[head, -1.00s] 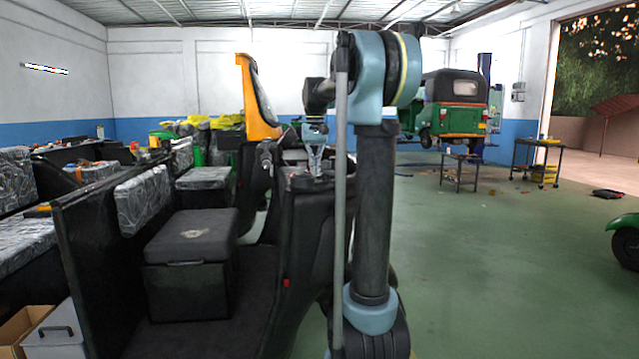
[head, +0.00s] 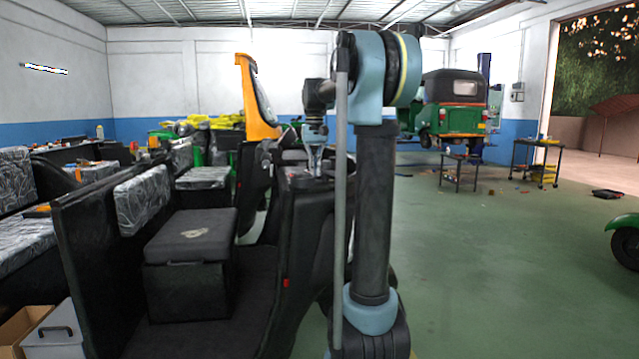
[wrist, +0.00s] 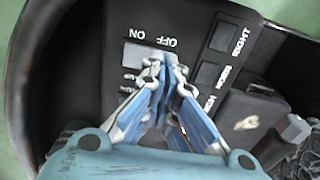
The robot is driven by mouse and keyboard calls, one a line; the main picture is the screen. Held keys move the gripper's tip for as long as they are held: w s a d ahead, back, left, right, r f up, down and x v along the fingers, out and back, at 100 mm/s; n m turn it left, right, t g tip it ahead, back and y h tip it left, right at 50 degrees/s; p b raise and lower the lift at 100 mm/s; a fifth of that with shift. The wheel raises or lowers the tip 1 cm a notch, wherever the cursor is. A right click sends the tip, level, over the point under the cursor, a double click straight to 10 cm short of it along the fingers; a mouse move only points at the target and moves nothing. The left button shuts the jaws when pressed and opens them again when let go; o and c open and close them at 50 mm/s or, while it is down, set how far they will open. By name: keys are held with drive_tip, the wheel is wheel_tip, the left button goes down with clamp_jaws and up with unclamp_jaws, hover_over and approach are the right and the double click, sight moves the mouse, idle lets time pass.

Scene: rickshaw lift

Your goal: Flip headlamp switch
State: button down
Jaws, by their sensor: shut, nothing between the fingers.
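The control panel (wrist: 115,20) fills the upper middle of the wrist view, with upside-down white lettering. A grey rocker switch (wrist: 134,54) sits below the ON and OFF marks. Its lower part is hidden behind my fingers, and the label by it is only partly readable. My gripper (wrist: 165,70) is shut and empty, its fingertips together at the right side of this switch. I cannot tell if they touch it. In the head view my gripper (head: 315,172) points down at the top of the rickshaw's dark front console (head: 305,215); the switch is too small to see there.
A dark curved rim (wrist: 22,70) borders the panel. A black box seat (head: 190,240) is left of the console.

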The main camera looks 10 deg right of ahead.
drive_tip(key=shift+f, duration=0.9)
idle(0.6)
drive_tip(key=shift+r, duration=3.5)
